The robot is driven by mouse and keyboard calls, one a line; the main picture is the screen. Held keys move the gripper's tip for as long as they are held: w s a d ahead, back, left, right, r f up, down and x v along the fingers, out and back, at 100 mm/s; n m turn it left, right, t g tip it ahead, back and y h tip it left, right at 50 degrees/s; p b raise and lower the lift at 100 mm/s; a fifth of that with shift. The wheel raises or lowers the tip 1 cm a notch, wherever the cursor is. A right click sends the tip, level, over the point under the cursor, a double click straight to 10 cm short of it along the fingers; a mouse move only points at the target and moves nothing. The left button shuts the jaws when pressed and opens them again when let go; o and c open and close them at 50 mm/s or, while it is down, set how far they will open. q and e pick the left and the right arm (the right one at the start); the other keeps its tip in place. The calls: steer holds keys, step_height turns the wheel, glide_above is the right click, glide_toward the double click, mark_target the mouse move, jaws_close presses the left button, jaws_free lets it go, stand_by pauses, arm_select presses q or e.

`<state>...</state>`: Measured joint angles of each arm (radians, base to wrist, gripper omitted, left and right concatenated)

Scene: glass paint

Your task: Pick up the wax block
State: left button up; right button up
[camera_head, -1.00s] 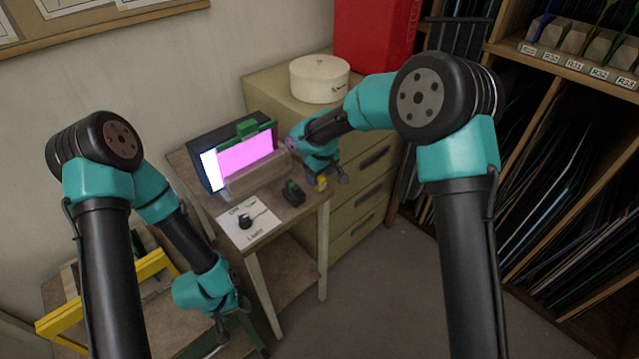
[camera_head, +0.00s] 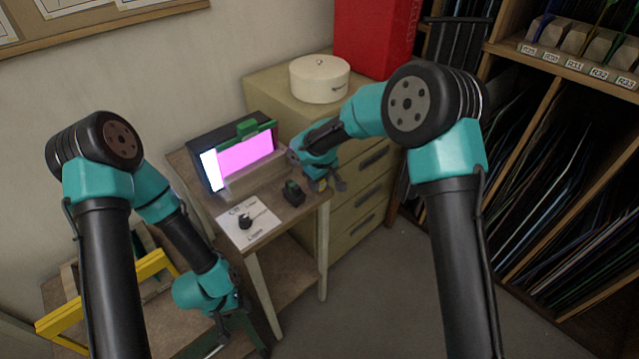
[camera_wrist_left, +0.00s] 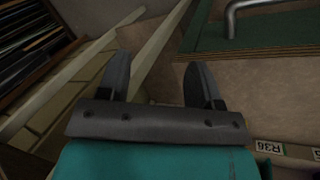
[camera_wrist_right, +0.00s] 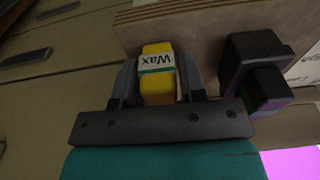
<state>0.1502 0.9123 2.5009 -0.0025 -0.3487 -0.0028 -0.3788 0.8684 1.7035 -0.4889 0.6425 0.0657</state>
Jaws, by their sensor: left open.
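The wax block (camera_wrist_right: 157,72) is yellow with a white "Wax" label and a green band. In the right wrist view it stands between the two fingers of my right gripper (camera_wrist_right: 158,84), near the edge of the small table. The fingers flank it closely; I cannot tell whether both touch it. In the head view the block (camera_head: 322,184) is a small yellow patch, partly hidden by my right gripper (camera_head: 332,186). My left gripper (camera_wrist_left: 156,78) is open and empty, and in the head view it hangs low at the left (camera_head: 228,308).
Beside the block stands a small black device (camera_wrist_right: 252,72), also on the table in the head view (camera_head: 293,193). A lit pink panel (camera_head: 246,157) stands behind. Beige drawers (camera_head: 368,165) stand close at the right.

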steer(key=c, duration=0.6)
steer(key=shift+o, duration=0.2)
steer(key=shift+r, duration=0.15)
steer(key=shift+r, duration=1.6)
steer(key=s+r, duration=0.1)
steer(key=s, duration=1.5)
steer(key=shift+a+r, duration=0.25)
steer(key=shift+a, duration=0.05)
